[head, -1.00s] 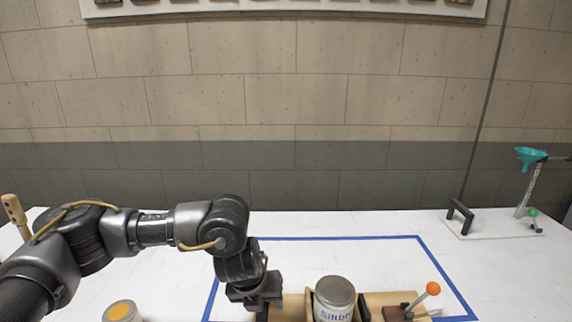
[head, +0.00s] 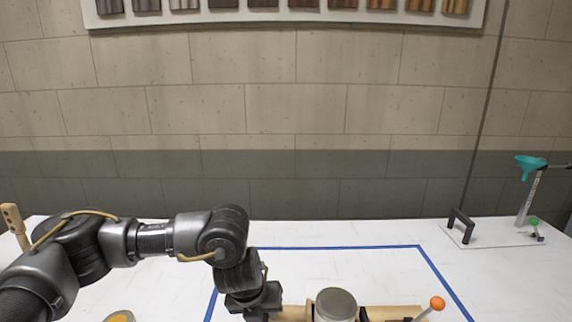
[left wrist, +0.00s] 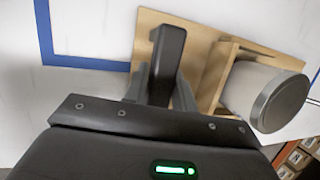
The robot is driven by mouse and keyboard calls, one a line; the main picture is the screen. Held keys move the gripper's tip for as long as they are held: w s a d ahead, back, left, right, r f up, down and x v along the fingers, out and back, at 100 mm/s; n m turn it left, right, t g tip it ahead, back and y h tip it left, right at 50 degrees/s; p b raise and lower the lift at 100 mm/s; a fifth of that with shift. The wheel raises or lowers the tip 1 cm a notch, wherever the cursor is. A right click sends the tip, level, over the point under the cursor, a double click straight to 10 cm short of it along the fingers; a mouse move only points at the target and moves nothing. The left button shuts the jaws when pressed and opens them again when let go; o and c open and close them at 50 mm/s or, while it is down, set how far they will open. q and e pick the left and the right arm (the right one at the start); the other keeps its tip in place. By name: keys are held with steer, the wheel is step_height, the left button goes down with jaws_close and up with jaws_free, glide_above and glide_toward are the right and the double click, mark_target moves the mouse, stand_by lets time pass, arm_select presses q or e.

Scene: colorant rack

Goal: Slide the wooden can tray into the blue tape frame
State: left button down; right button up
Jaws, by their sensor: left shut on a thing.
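The wooden can tray (head: 398,312) is at the bottom edge of the head view, its lower part cut off. A grey-lidded can (head: 336,303) stands in it; the can also shows in the left wrist view (left wrist: 250,88). The blue tape frame (head: 340,247) lies on the white table, its back line behind the tray. My left gripper (head: 258,312) is at the tray's left end. In the left wrist view, the left gripper (left wrist: 162,95) is shut on the tray's black handle (left wrist: 168,52). My right gripper is not in view.
An orange-knobbed lever (head: 436,303) stands at the tray's right side. A can with an orange-yellow top (head: 120,316) is at the lower left. The table behind the tray is clear.

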arm_select(q)
steer(key=shift+r, duration=0.1)
steer(key=shift+w+b, duration=0.4)
steer(key=shift+w, duration=0.2)
steer(key=shift+w+b, duration=0.95)
steer(key=shift+w, duration=1.15)
steer(key=shift+w+b, duration=0.4)
steer(key=shift+w, duration=0.9)
steer(key=shift+n, duration=0.3)
steer(key=shift+w, duration=0.15)
